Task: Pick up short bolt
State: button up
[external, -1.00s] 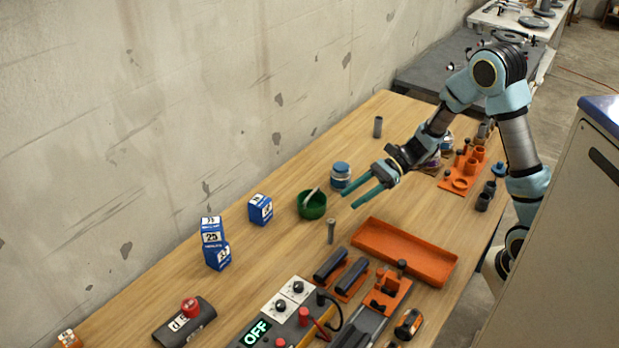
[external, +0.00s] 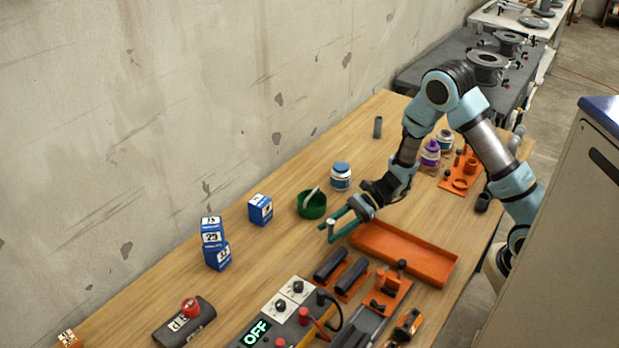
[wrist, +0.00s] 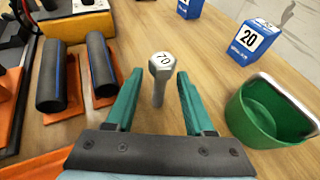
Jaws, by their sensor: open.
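The short bolt (wrist: 160,80) is a grey metal bolt standing upright, head up, on the wooden table. Its hex head bears the number 70. In the wrist view it stands between the two green fingers of my gripper (wrist: 157,100), with a gap to each finger. My gripper is open and empty. In the external view the bolt (external: 331,228) shows at my gripper's fingertips (external: 336,231), and its lower part is partly hidden by a finger.
A green bucket (wrist: 262,120) stands close to the right finger in the wrist view. Black pipes on orange holders (wrist: 102,68) lie to the left. An orange tray (external: 405,256) is beside my gripper. Blue numbered boxes (external: 214,243) stand farther along the table.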

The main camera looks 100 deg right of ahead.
jog(key=shift+p+x, duration=0.3)
jog(key=shift+x, duration=1.45)
jog(key=shift+r, duration=0.1)
grip_shut()
